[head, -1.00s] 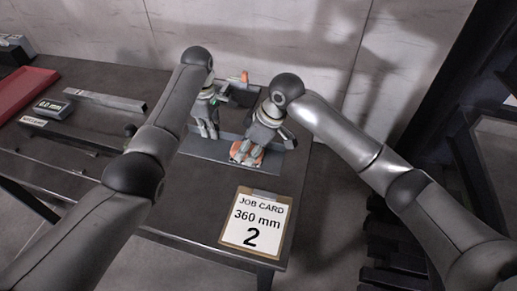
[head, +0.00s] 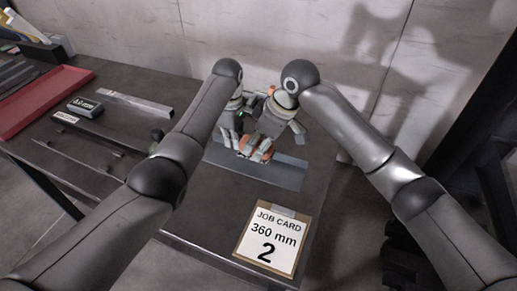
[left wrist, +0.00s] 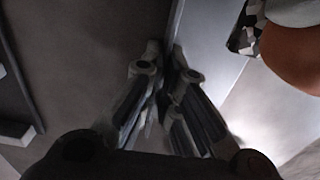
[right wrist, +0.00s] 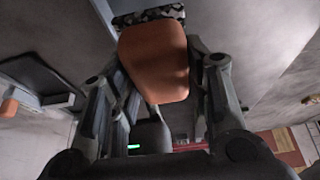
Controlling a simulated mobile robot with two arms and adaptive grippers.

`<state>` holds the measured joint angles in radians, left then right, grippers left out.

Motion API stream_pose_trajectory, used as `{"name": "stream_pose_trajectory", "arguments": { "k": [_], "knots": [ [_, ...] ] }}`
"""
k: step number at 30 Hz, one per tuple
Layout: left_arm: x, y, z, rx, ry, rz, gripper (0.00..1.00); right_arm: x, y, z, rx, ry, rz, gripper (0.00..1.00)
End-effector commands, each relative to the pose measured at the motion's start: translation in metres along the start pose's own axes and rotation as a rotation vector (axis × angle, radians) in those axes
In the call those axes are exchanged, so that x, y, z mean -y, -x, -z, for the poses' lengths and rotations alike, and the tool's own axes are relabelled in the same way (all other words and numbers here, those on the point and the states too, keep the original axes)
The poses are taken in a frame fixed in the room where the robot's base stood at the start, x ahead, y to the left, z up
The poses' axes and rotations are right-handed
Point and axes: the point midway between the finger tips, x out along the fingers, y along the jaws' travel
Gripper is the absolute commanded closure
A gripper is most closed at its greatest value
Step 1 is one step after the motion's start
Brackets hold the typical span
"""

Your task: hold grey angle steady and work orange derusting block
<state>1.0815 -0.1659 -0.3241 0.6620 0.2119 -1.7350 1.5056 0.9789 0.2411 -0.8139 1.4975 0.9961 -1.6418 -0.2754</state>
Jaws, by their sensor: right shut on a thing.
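The grey angle (head: 275,173) lies lengthwise near the table's front right part, its right half bare. My left gripper (head: 232,138) is at its left part; in the left wrist view its fingertips (left wrist: 164,58) are close together on both sides of the angle's thin upright edge (left wrist: 176,22). My right gripper (head: 257,150) is shut on the orange derusting block (right wrist: 155,62), just right of the left gripper and over the angle. The block's speckled underside (right wrist: 150,15) faces the angle; whether it touches is hidden. The block also shows in the left wrist view (left wrist: 293,55).
A small display box (head: 85,107), a grey bar (head: 135,103) and a red tray (head: 40,100) lie left. A wall closes off the back.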

Motion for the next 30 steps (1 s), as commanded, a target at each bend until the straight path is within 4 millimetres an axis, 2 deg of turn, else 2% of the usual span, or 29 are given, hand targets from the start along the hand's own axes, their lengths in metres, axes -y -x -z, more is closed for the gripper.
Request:
{"name": "stream_pose_trajectory", "arguments": {
  "k": [7, 22, 28, 30],
  "knots": [
    [0.0, 0.0, 0.0, 0.0, -0.001, 0.0, 1.0, 0.0, 0.018, 0.008, -0.002, 0.002, -0.001, 0.78],
    [0.0, 0.0, -0.001, 0.0, -0.001, 0.0, 1.0, 0.0, 0.019, 0.008, -0.001, 0.001, 0.0, 0.78],
    [0.0, 0.0, -0.001, 0.0, -0.001, 0.0, 0.72, 0.0, 0.019, 0.008, -0.001, 0.0, 0.0, 0.78],
    [0.0, 0.0, -0.001, 0.0, -0.001, 0.001, 0.7, 0.0, 0.019, 0.008, -0.001, 0.0, 0.0, 0.78]
  ]
}}
